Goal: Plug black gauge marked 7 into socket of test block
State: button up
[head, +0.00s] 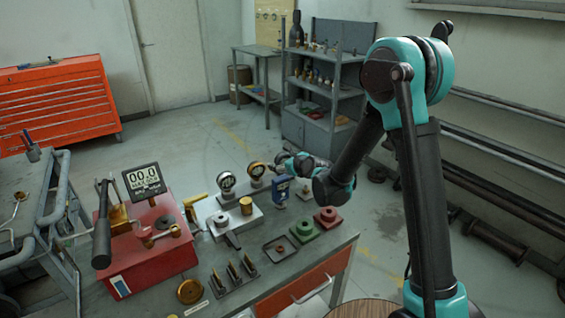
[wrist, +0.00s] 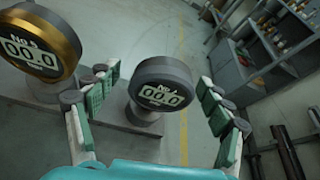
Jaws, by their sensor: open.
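In the wrist view a black gauge (wrist: 163,84) stands upright on a grey base, its display reading 00.0. Its number mark is small and blurred; it may be a 7. My gripper (wrist: 157,82) is open, with one finger on each side of this gauge and a gap showing at both sides. In the head view my gripper (head: 290,161) is at the back of the bench and hides much of what is there. A pale metal block (head: 236,216) and a red box (head: 150,258) with a 00.0 display stand on the bench; I cannot tell which is the test block.
A brass-rimmed gauge (wrist: 40,45) stands close left of my left finger. In the head view a dark-rimmed gauge (head: 227,181), a blue instrument (head: 281,190), a green flanged part (head: 304,229) and a red flanged part (head: 327,217) crowd the bench. A black lever (head: 102,232) rises by the red box.

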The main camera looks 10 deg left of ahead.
jog(key=x, duration=0.4)
jog(key=shift+w, duration=0.15)
jog(key=shift+c, duration=0.3)
jog(key=c, duration=1.5)
